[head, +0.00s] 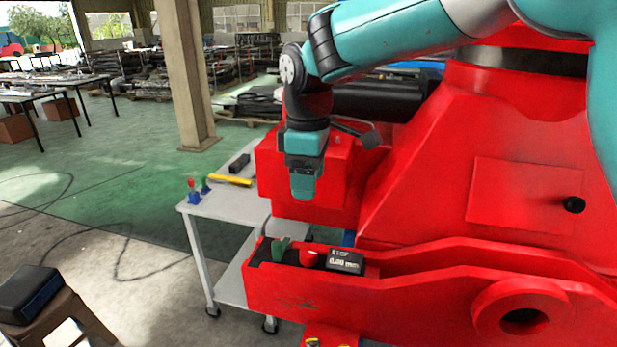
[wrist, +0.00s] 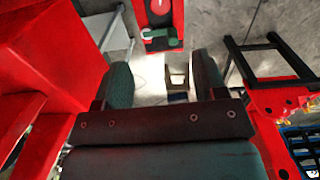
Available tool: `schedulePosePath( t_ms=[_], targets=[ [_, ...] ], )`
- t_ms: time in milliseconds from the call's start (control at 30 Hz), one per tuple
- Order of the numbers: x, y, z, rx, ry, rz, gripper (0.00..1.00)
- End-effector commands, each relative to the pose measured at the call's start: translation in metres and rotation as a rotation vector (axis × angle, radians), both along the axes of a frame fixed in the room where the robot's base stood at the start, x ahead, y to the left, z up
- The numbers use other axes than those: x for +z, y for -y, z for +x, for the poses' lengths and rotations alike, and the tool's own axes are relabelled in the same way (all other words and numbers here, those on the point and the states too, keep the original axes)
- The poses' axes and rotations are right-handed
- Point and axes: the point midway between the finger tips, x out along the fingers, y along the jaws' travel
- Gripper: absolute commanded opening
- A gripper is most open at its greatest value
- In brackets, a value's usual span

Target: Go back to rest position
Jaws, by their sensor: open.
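My gripper (head: 304,192) hangs below my teal and black arm, pointing down, in front of the red machine (head: 415,175). In the head view it is above a red trough-like part (head: 300,300). In the wrist view my gripper (wrist: 163,78) shows its two dark fingers apart, with nothing between them. In the trough lie a green piece (head: 281,248), a red round piece (head: 309,259) and a black device with a white display (head: 345,260). The gripper is above these and apart from them. The wrist view also shows a green piece (wrist: 160,43) ahead of the fingers.
A grey wheeled cart (head: 235,204) left of the machine carries a yellow bar (head: 230,180), a black block (head: 239,162) and small coloured pieces (head: 193,190). A concrete pillar (head: 187,80) stands behind. Cables (head: 122,250) lie on the floor. A black case (head: 30,290) sits lower left.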

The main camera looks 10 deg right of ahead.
Motion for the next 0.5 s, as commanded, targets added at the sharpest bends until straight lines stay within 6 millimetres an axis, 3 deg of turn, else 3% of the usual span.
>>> schedulePosePath(
  t_ms=[167,267,367,500],
  targets=[
    [0.001,0.002,-0.002,-0.006,0.000,0.002,0.65],
    [0.008,0.013,-0.016,-0.043,0.005,0.022,0.65],
    [0.017,0.034,-0.048,-0.125,0.004,0.066,0.65],
    [0.023,0.064,-0.118,-0.288,-0.010,0.163,0.65]
  ],
)
